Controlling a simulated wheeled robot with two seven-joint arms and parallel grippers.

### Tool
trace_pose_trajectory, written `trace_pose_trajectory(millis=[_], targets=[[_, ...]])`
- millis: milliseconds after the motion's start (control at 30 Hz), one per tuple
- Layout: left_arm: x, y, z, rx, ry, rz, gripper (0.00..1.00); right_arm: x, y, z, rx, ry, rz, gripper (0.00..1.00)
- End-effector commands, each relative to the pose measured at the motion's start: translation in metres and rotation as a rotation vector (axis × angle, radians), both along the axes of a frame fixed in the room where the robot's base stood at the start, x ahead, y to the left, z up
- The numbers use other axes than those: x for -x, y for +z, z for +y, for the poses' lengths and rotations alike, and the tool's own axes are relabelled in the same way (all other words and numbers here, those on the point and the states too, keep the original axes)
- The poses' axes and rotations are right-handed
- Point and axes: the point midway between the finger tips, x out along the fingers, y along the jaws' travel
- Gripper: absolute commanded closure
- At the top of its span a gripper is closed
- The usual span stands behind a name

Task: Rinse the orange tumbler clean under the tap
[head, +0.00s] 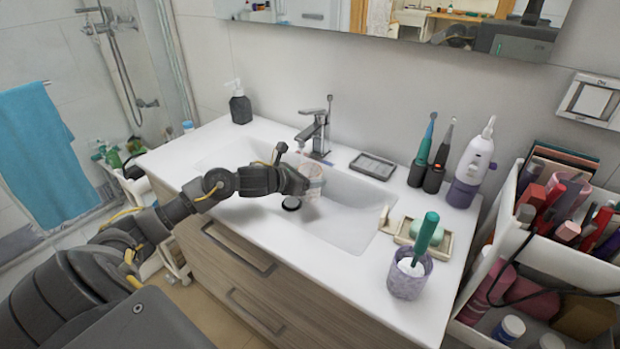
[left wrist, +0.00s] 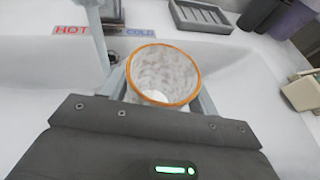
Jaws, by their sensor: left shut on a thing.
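The orange-rimmed clear tumbler (head: 313,184) is held over the basin, close below the tap (head: 317,132). My left gripper (head: 303,183) is shut on it. In the left wrist view the tumbler's orange rim (left wrist: 163,101) faces the camera, its mouth open and tilted toward me. Its inner wall shows greyish-white mottled marks. A pale bluish vertical streak (left wrist: 97,38) hangs from the tap there, left of the tumbler and apart from its mouth; it looks like running water. My right gripper is not in view.
A grey soap tray (head: 373,165), electric toothbrushes (head: 423,151) and a purple-white bottle (head: 473,166) stand right of the tap. A brush cup (head: 409,277) and soap dish (head: 437,239) sit near the front right. A black dispenser (head: 240,106) stands left.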

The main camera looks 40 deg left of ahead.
Motion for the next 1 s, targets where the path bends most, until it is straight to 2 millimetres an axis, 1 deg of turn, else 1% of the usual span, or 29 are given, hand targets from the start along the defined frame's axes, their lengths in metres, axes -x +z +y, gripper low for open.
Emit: trace_pose_trajectory(millis=[167, 367, 700, 800, 1000], targets=[[-0.001, -0.001, 0.002, 0.000, 0.001, -0.001, 0.67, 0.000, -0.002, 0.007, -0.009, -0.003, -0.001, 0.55], [-0.012, -0.002, 0.017, -0.002, 0.002, -0.003, 0.67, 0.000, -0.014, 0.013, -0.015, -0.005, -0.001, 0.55], [-0.032, -0.001, 0.045, -0.001, 0.001, -0.002, 0.67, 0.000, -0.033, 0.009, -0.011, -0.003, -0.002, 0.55], [-0.035, -0.001, 0.049, 0.000, 0.001, -0.002, 0.67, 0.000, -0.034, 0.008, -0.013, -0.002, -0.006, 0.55], [-0.036, 0.000, 0.051, 0.000, 0.000, -0.001, 0.67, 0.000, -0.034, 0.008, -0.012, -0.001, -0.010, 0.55]])
